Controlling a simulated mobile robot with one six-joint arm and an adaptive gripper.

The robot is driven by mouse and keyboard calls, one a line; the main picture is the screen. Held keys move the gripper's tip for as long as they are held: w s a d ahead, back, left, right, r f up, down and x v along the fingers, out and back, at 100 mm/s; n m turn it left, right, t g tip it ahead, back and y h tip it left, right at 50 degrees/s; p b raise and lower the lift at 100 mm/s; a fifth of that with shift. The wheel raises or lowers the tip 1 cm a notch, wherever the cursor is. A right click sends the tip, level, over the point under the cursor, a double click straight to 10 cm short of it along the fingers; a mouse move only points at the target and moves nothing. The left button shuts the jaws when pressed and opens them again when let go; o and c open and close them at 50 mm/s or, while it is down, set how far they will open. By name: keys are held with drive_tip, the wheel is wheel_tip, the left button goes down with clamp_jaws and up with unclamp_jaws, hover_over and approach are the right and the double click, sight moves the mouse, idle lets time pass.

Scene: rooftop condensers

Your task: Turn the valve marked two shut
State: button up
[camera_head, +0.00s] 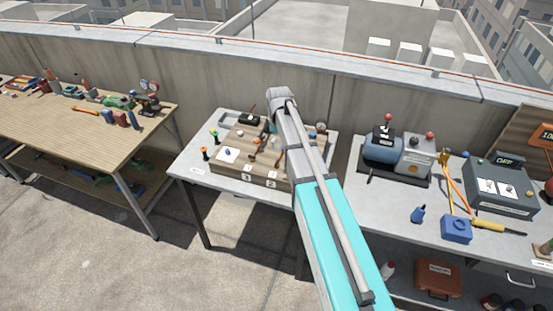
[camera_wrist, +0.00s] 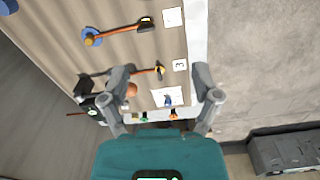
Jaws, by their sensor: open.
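In the wrist view my gripper (camera_wrist: 160,84) is open and empty over the wooden valve board (camera_wrist: 150,50). Between its fingers show the dark lever end (camera_wrist: 159,70) by the tag marked 3 (camera_wrist: 180,65) and a white card. Above them in the picture is an orange lever with a dark grip and a round blue hub (camera_wrist: 93,37). Its grip end (camera_wrist: 146,24) points at another tag (camera_wrist: 172,17), unreadable there. In the head view the tag marked 2 (camera_head: 271,184) is on the board's front, right of the 3. My arm hides part of the board.
The board stands on a grey table (camera_head: 185,170). To the right, another table carries a blue machine (camera_head: 382,150), a blue box (camera_head: 456,229) and a grey unit (camera_head: 500,185). A wooden bench (camera_head: 70,130) with tools is at left. Bare floor lies in front.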

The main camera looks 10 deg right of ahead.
sight(276, 163)
drive_tip(key=w+n, duration=0.1)
drive_tip(key=w, duration=0.2)
drive_tip(key=shift+w+n, duration=0.25)
drive_tip(key=shift+n, duration=0.15)
drive_tip(key=shift+f, duration=0.25)
wheel_tip(276, 163, down, 13)
drive_tip(key=b, duration=1.3)
drive_tip(key=shift+f+b, duration=0.15)
drive_tip(key=shift+b, duration=0.25)
clamp_jaws()
